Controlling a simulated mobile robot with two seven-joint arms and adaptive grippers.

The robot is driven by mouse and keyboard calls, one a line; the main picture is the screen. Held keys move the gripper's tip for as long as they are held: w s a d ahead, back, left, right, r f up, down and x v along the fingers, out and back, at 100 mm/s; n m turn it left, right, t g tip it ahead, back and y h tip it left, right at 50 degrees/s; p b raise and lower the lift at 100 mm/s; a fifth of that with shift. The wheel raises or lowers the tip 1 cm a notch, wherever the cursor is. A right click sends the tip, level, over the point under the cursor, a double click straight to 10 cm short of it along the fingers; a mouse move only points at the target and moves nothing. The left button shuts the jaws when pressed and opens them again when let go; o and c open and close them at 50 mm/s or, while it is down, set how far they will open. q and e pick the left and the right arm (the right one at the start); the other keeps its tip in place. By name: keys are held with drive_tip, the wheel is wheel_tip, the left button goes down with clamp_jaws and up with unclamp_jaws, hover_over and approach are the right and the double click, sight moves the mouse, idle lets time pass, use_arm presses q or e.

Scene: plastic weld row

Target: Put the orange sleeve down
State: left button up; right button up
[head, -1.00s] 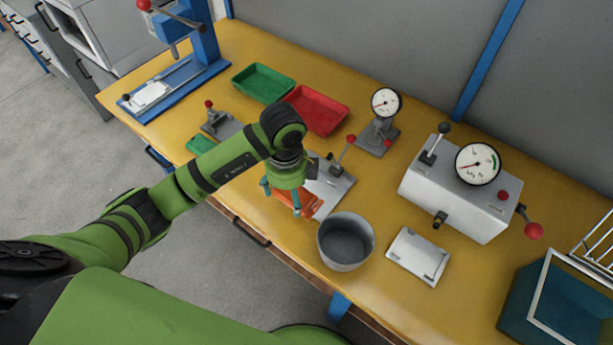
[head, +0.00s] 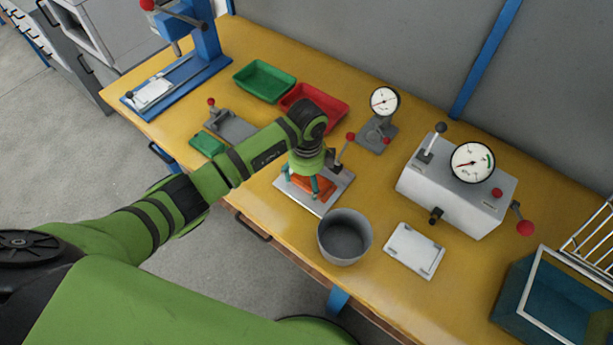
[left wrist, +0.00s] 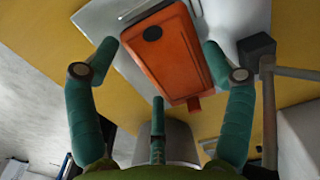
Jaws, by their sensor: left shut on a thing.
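The orange sleeve (head: 320,187) is a flat orange piece with a dark round spot, seen whole-faced in the left wrist view (left wrist: 168,58). My left gripper (head: 315,186) points down, with its teal fingers on either side of the sleeve, shut on it. In the left wrist view the fingertips (left wrist: 160,52) flank the sleeve's two long sides. The sleeve is over the grey metal plate of a small fixture (head: 302,200) with a red-knobbed lever. I cannot tell whether it touches the plate. My right gripper is not in view.
A grey round bin (head: 345,252) stands just in front of the fixture, near the bench edge. A pale plate (head: 414,250) lies to its right. Red (head: 338,112) and green (head: 264,80) trays are behind. A dial gauge (head: 383,105) and a grey gauge box (head: 455,200) stand to the right.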

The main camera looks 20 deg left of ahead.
sight(307, 181)
use_arm(q)
drive_tip(key=shift+f, duration=0.1)
drive_tip(key=o, duration=1.2)
drive_tip(key=shift+c, duration=0.2)
wheel_tip(307, 181, up, 12)
drive_tip(key=b, duration=0.2)
